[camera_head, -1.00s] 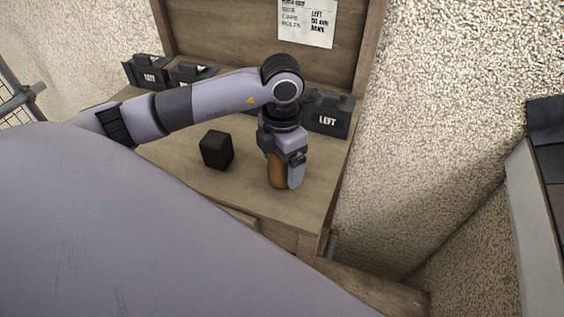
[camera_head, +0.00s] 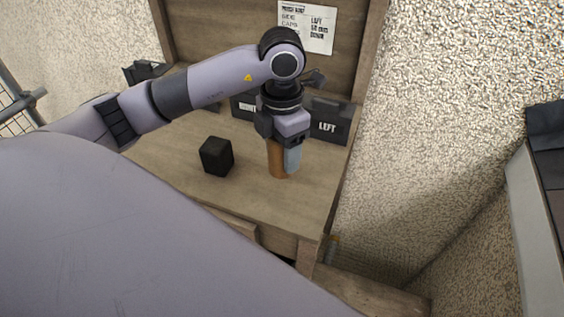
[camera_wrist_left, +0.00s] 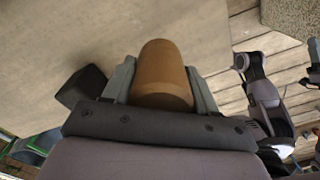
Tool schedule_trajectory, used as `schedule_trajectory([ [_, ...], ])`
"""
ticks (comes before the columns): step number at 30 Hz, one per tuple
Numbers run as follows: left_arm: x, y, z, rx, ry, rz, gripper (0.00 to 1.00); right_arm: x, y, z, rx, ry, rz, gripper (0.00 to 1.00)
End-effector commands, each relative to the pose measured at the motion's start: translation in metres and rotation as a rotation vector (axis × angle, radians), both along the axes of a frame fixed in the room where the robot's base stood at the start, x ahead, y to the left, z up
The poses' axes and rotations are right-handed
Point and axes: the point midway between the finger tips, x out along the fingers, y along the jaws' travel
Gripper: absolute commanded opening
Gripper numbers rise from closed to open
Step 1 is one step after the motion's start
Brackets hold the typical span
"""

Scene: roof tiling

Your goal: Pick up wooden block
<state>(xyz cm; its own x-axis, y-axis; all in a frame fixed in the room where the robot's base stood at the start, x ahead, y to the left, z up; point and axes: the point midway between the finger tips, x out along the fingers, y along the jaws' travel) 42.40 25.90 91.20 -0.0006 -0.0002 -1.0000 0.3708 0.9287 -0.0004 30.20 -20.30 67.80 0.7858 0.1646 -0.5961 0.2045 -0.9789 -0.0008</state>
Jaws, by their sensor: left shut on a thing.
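The wooden block (camera_head: 276,160) is brown and upright, with a rounded side, above the right part of the workbench (camera_head: 245,195). My left gripper (camera_head: 284,158) points down and is shut on it, one pale finger showing on its right side. In the left wrist view the wooden block (camera_wrist_left: 163,75) sits between the two grey fingers of my left gripper (camera_wrist_left: 160,82). The head view does not clearly show whether its lower end touches the bench. My right gripper is not in view.
A black block (camera_head: 216,156) stands on the bench left of the wooden block. A black box marked LEFT (camera_head: 329,121) and other dark boxes stand along the back. A sheet of text (camera_head: 307,27) hangs on the backboard. A rough wall is to the right.

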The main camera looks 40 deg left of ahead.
Motion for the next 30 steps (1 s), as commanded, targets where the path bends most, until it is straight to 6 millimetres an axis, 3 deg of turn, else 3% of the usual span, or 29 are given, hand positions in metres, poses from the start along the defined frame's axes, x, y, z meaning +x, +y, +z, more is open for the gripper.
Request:
schedule_trajectory([
  [1,0.002,0.0,0.019,-0.002,-0.01,0.0,0.22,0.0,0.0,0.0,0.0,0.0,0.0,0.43],
  [6,0.001,0.0,0.073,0.0,-0.01,0.0,0.22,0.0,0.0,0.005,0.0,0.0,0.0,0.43],
  [12,0.001,0.001,0.112,0.001,-0.007,0.0,0.22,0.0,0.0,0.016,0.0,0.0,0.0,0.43],
  [21,0.0,0.0,0.144,0.0,-0.003,0.001,0.22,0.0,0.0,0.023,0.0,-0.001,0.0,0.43],
  [30,0.0,0.0,0.149,0.0,-0.001,0.001,0.22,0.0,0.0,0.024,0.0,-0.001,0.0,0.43],
])
